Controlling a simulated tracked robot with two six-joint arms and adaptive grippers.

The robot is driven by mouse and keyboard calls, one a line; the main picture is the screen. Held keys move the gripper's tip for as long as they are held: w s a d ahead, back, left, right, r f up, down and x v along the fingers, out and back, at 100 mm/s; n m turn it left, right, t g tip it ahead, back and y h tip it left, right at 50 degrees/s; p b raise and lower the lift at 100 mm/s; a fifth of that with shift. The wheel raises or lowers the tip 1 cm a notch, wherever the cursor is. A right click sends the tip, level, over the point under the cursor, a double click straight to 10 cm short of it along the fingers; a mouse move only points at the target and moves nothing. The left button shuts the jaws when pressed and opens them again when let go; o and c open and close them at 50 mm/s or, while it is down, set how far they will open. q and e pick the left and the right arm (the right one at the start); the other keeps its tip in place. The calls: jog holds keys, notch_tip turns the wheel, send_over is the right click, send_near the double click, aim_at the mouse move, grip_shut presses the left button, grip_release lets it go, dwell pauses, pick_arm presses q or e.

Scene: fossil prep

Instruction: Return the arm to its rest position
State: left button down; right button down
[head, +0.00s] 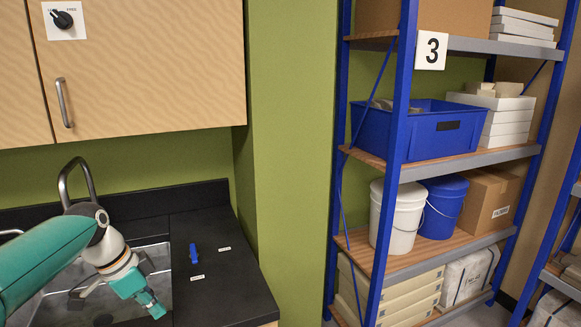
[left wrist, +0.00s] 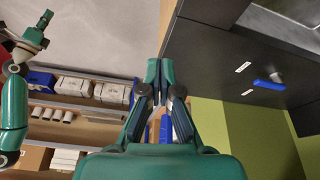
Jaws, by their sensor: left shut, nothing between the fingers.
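My left arm, teal with a white wrist, comes in from the left in the head view. The fingers are together and hold nothing; in the left wrist view the gripper (left wrist: 160,70) shows the same. My right arm shows at the left edge of the left wrist view. Its gripper (left wrist: 44,20) is small there, and its finger state is unclear.
The sink (head: 70,300) has a tall curved faucet (head: 75,180).

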pick_arm(q)
jog(key=s+d+f+n+g, duration=0.1)
jog(key=s+d+f+g, duration=0.3)
jog(key=f, duration=0.8)
jog(key=s+d+f+g, duration=0.1)
jog(key=s+d+f, duration=0.3)
jog(key=f, duration=0.8)
jog(key=s+d+f+n+t, duration=0.1)
jog(key=s+d+f+n, duration=0.2)
jog(key=s+f+n, duration=0.3)
jog(key=s+d+f+n+t, duration=0.2)
jog(key=s+d+f+n, duration=0.2)
jog(key=s+f+n, duration=0.2)
jog(key=s+f, duration=0.2)
jog(key=s, duration=0.2)
jog(key=shift+s+f+t+h, duration=0.2)
jog(key=shift+f+t+h, duration=0.1)
jog(key=shift+h, duration=0.1)
